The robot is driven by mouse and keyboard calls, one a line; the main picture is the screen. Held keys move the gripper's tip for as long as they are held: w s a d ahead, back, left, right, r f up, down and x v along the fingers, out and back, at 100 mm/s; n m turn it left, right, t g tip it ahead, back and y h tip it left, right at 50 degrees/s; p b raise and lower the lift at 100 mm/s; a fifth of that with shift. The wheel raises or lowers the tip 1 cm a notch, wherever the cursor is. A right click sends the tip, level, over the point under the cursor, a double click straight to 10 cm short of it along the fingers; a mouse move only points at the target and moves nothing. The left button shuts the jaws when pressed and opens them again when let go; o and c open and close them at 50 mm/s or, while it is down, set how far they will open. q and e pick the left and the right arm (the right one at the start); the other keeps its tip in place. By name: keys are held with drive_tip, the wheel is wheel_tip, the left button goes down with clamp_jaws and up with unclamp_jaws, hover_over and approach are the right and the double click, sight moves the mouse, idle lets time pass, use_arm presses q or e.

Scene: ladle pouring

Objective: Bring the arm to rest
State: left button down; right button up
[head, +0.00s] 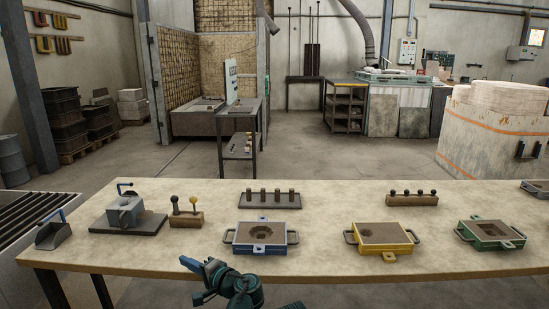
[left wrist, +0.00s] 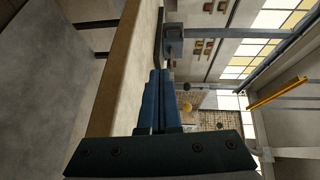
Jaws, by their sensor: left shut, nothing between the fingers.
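My left gripper (head: 204,268) is in front of the table's near edge, at the lower middle of the head view. Its blue fingers are together with nothing between them. In the left wrist view the shut blue fingers (left wrist: 160,100) point along the table's edge, and that picture is turned on its side. My left arm comes in from the bottom of the head view. My right gripper does not show in either view.
The table (head: 330,202) bears a blue-framed mould (head: 261,251), a yellow one (head: 382,253) and a green one (head: 490,246). A grey block on a plate (head: 125,212), a scoop (head: 51,236) and peg racks (head: 270,206) also stand there. Room in front of the table is free.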

use_arm(q)
drive_tip(key=s+d+r+n+g+h+p, duration=0.2)
drive_tip(key=s+d+g+h+p, duration=0.7)
drive_tip(key=s+d+p, duration=0.9)
drive_tip(key=s+r+h+p, duration=0.1)
drive_tip(key=s+h+p, duration=0.1)
drive_tip(key=h+p, duration=0.1)
drive_tip(key=shift+h, duration=0.3)
drive_tip(key=shift+s, duration=0.1)
